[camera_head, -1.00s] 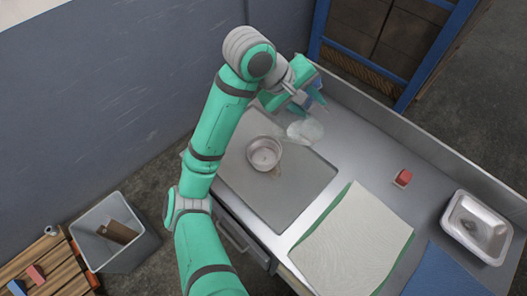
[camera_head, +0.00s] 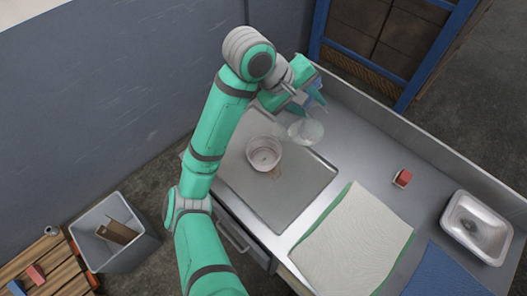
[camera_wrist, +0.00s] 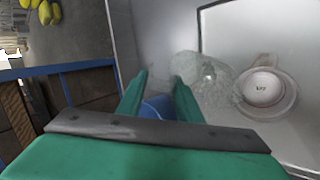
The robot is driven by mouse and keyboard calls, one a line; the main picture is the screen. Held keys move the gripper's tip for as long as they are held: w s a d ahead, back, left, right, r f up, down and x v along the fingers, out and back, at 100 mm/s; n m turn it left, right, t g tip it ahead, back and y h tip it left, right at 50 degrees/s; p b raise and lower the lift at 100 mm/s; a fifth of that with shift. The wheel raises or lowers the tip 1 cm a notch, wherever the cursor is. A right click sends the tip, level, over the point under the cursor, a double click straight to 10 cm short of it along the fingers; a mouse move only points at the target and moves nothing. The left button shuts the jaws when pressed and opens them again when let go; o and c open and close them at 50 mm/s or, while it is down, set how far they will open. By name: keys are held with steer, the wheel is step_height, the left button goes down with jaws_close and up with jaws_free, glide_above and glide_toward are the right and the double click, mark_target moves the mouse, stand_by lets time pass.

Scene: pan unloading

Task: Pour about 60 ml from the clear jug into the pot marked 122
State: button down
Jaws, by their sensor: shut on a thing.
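The clear jug (camera_head: 306,131) is held above the metal counter, just right of the pot in the head view. It also shows in the wrist view (camera_wrist: 207,82), just beyond my fingertips. I cannot tell the jug's exact tilt or liquid level. A small pale pot (camera_head: 264,153) stands upright on the grey tray. In the wrist view the pot (camera_wrist: 263,88) bears a small dark mark, too small to read surely. No stream of liquid is clearly visible.
A raised edge runs along the counter's back.

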steer(key=shift+w+d+f+g+y+b, duration=0.25)
steer(key=shift+w+d+y, duration=0.15)
steer(key=shift+d+y, duration=0.4)
steer(key=shift+w+d+f+g+y+b, duration=0.2)
steer(key=shift+w+d+g+y, duration=0.15)
steer(key=shift+d+y, duration=0.45)
steer(key=shift+w+d+f+g+y+b, duration=0.2)
steer(key=shift+w+d+y, duration=0.25)
steer(key=shift+d, duration=0.6)
steer(key=shift+w+d+f+g+y+b, duration=0.2)
steer(key=shift+d+f+g+y, duration=0.1)
steer(key=shift+d+y, duration=0.3)
steer(key=shift+w+d+f+g+y+b, duration=0.15)
steer(key=shift+w+d+f+g+y, duration=0.1)
steer(key=shift+d+y, duration=0.3)
steer(key=shift+w+d+f+g+y+b, duration=0.2)
steer(key=shift+d+f+g+y, duration=0.1)
steer(key=shift+d+y, duration=0.3)
